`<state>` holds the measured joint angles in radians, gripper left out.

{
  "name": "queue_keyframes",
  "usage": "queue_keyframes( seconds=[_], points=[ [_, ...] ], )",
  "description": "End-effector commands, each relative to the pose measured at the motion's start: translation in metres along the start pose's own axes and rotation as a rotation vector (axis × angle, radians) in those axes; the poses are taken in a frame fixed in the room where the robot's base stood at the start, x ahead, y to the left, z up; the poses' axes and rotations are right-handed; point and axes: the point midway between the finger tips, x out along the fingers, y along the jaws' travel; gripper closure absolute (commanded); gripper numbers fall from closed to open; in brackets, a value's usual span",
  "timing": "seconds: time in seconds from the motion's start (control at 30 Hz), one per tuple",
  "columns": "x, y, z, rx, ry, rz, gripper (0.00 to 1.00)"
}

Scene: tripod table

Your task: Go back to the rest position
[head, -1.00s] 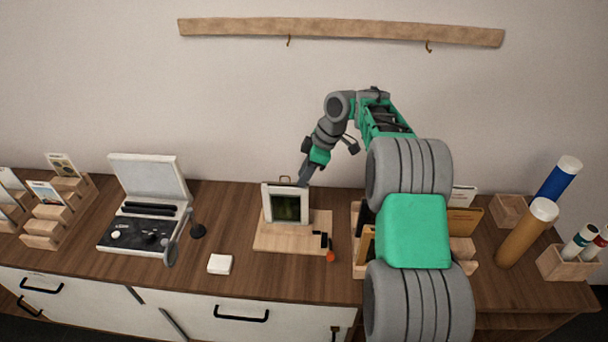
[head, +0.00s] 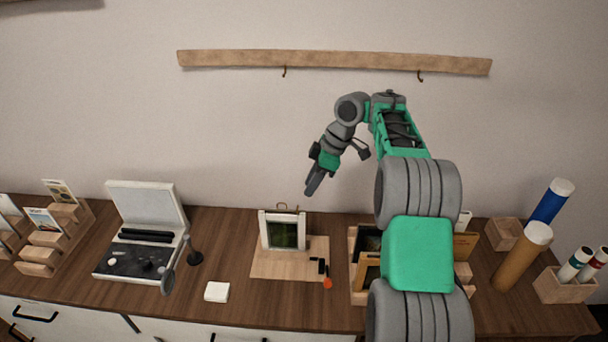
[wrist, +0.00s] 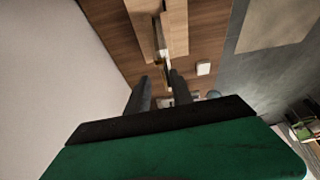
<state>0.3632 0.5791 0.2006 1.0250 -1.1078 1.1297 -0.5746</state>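My gripper (head: 311,186) hangs in the air above the white picture frame (head: 283,232), close to the wall. Its fingers point down and to the left, clear of the frame. In the wrist view my gripper (wrist: 161,82) shows two dark fingers with a gap between them and nothing held. The frame stands upright on a light wooden board (head: 270,268) on the brown tabletop. My arm's large links hide part of the table to the right.
A wooden rail (head: 335,62) with hooks is on the wall above. An open white case (head: 145,210) and a white block (head: 217,291) are to the left. A wooden organizer (head: 357,294) is partly behind my arm, with tubes (head: 523,255) further right.

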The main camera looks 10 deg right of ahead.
Motion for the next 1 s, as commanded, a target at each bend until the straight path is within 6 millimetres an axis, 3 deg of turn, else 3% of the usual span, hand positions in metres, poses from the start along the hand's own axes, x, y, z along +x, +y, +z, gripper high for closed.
queue_keyframes(
  seconds=[0.13,0.23,0.37,0.47,0.57,0.73,0.83,1.0],
  points=[
    [-0.005,-0.003,-0.006,0.022,-0.001,0.009,0.73],
    [-0.021,-0.019,-0.027,0.119,-0.006,0.040,0.73],
    [-0.047,-0.064,-0.057,0.353,-0.014,0.118,0.73],
    [-0.060,-0.110,-0.064,0.552,-0.016,0.191,0.73],
    [-0.064,-0.160,-0.055,0.745,-0.015,0.272,0.73],
    [-0.055,-0.234,-0.012,1.030,-0.002,0.411,0.73],
    [-0.047,-0.258,0.012,1.131,0.004,0.464,0.73],
    [-0.042,-0.269,0.025,1.185,0.007,0.493,0.73]
  ],
)
